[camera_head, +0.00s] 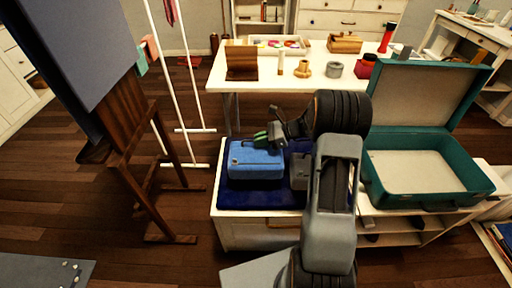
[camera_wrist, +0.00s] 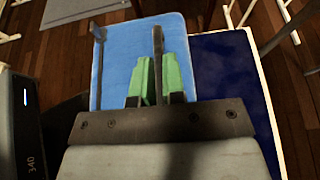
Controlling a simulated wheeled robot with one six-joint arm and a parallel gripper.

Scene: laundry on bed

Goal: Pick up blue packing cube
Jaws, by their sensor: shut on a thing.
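The blue packing cube (camera_head: 255,162) is a light-blue box on the left part of the dark blue surface of a white cabinet. In the wrist view the packing cube (camera_wrist: 125,50) fills the top middle, with a dark upright strip in front of it. My gripper (camera_head: 263,138) reaches over the cube's top right. Its green fingertips (camera_wrist: 154,80) are close together at the dark strip, shut on the cube. I cannot tell whether the cube's underside touches the surface.
A grey object (camera_head: 299,170) stands right beside the cube, partly behind my arm. An open teal suitcase (camera_head: 430,186) lies to the right. A wooden easel (camera_head: 135,130) stands left. A white table (camera_head: 318,76) with small items is behind. Dark blue surface (camera_wrist: 232,85) is bare right of the cube.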

